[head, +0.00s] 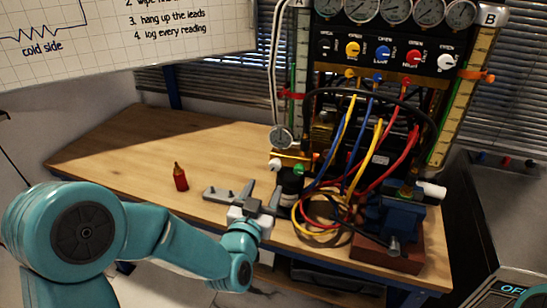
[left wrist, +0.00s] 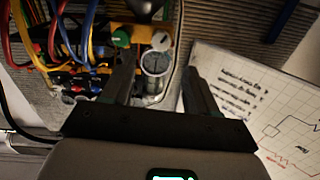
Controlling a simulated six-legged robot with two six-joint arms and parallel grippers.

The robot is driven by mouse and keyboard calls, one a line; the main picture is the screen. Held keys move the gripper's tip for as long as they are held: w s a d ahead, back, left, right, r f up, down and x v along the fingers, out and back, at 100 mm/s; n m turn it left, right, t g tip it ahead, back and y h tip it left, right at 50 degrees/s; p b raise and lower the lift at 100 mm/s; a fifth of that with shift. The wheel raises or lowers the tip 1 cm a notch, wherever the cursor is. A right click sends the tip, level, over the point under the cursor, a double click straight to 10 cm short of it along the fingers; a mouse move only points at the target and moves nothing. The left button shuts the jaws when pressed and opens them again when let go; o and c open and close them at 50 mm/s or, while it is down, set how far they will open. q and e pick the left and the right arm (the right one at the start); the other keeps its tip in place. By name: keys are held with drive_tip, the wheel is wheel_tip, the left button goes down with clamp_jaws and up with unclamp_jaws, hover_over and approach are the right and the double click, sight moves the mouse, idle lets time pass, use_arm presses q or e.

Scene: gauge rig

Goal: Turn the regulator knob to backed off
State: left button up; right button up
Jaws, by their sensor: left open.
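The regulator is a brass body (head: 291,157) low on the left of the gauge rig, with a small round gauge (head: 281,137) above it and white (head: 275,165) and green (head: 299,169) knobs on it. A black cylinder below it (head: 291,183) looks like the regulator knob; its setting cannot be read. My left gripper (head: 246,192) is open and empty, left of and in front of the black cylinder, apart from it as far as I can tell. In the left wrist view the small gauge (left wrist: 155,63) shows between the spread fingers, with the brass body (left wrist: 138,36) beyond. My right gripper is out of view.
Coloured hoses (head: 345,160) loop down right of the regulator. A blue vise (head: 390,220) stands at the bench's front right. A red bottle (head: 180,178) stands on the wooden bench (head: 130,160). The bench's left part is otherwise clear. A whiteboard (head: 90,40) hangs upper left.

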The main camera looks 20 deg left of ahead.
sight(274, 166)
use_arm(q)
drive_tip(key=w+p, duration=0.1)
drive_tip(key=w, duration=0.9)
drive_tip(key=shift+a+p, duration=0.2)
drive_tip(key=shift+p, duration=0.2)
drive_tip(key=shift+s, duration=0.1)
